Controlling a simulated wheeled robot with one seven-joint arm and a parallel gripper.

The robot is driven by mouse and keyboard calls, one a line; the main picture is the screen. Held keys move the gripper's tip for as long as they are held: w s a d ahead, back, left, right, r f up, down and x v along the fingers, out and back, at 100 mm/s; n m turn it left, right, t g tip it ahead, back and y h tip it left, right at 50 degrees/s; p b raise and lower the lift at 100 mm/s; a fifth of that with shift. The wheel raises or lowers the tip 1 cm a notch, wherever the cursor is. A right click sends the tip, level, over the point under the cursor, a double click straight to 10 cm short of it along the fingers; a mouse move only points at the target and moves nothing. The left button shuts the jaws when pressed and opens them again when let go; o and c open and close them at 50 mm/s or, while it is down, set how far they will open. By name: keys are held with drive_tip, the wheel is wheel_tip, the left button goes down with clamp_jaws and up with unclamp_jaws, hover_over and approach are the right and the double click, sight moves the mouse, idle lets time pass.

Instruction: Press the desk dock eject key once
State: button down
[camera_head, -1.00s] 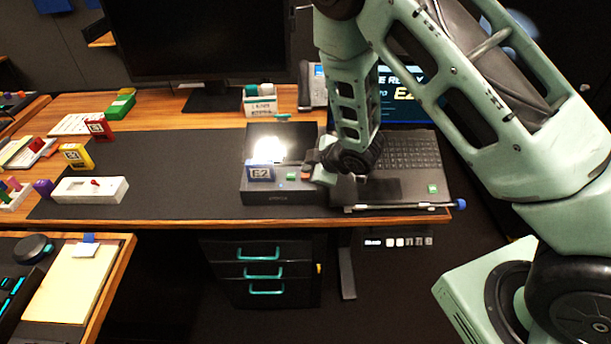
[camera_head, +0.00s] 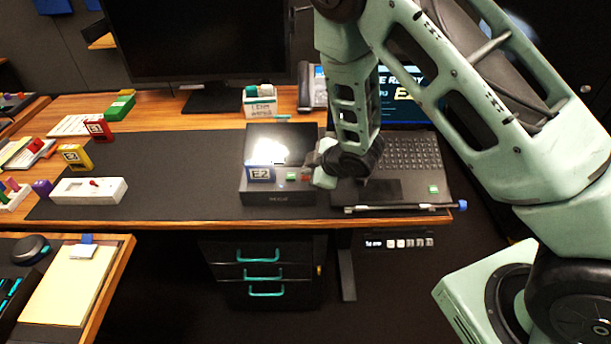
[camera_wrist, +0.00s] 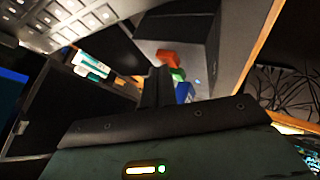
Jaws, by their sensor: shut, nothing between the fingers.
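The desk dock (camera_head: 283,198) is a dark box on the desk mat, with a blue E2 tag (camera_head: 261,173) on its top left. A green key (camera_head: 291,176) and a red key (camera_head: 305,177) sit on its top near the right front. In the wrist view the red key (camera_wrist: 166,56), green key (camera_wrist: 178,74) and blue tag (camera_wrist: 184,92) line up beyond the fingers. I cannot read which key is eject. My gripper (camera_head: 317,170) is shut and empty, just right of the red key. Its fingers (camera_wrist: 156,85) point towards the keys; contact is not visible.
An open laptop (camera_head: 405,165) stands close right of the dock, partly behind my arm. A monitor (camera_head: 200,45) stands behind.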

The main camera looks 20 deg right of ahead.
idle(0.5)
drive_tip(key=shift+r+p, duration=0.55)
drive_tip(key=shift+r, duration=0.25)
drive_tip(key=shift+r+p, duration=1.8)
drive_tip(key=shift+r, duration=0.65)
